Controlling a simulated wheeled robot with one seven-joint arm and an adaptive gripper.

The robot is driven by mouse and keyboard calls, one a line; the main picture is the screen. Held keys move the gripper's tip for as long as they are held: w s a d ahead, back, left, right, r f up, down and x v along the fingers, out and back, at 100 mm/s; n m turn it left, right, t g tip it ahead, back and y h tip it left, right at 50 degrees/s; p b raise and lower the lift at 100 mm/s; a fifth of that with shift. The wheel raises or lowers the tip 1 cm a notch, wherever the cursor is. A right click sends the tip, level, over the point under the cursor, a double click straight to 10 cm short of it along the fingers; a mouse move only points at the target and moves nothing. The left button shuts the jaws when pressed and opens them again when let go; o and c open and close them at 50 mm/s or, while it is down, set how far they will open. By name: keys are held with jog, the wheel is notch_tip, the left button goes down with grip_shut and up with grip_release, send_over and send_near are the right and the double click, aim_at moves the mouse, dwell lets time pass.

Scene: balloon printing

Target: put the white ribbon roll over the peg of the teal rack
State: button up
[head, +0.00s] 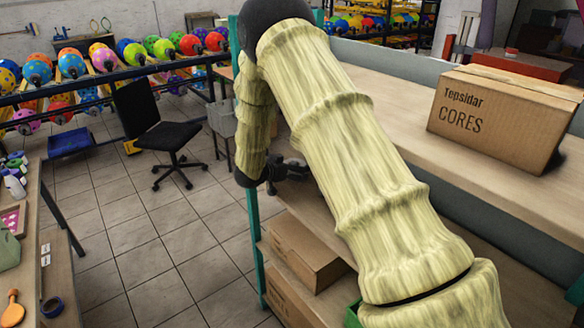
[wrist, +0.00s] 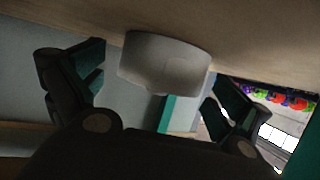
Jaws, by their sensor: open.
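My gripper (wrist: 160,84) is open in the wrist view, with one dark finger on each side of a white drum-shaped thing that looks like the white ribbon roll (wrist: 165,60). A gap shows between the roll and each finger. The roll is against a wooden board that fills the top of that view. In the head view my gripper (head: 288,168) is small and dark, partly hidden by my arm, and the roll cannot be made out. Teal posts of a shelving frame (head: 252,215) stand below it; a teal upright (wrist: 181,114) shows behind the roll. I cannot make out a peg.
A cardboard box (head: 505,115) stands on the wooden top at right. More boxes (head: 300,250) lie on the lower shelf. A black chair (head: 155,130) is on the tiled floor. Balloon racks line the back.

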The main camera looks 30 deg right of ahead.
jog(key=v, duration=1.2)
jog(key=shift+d, duration=0.1)
jog(key=shift+r, duration=0.1)
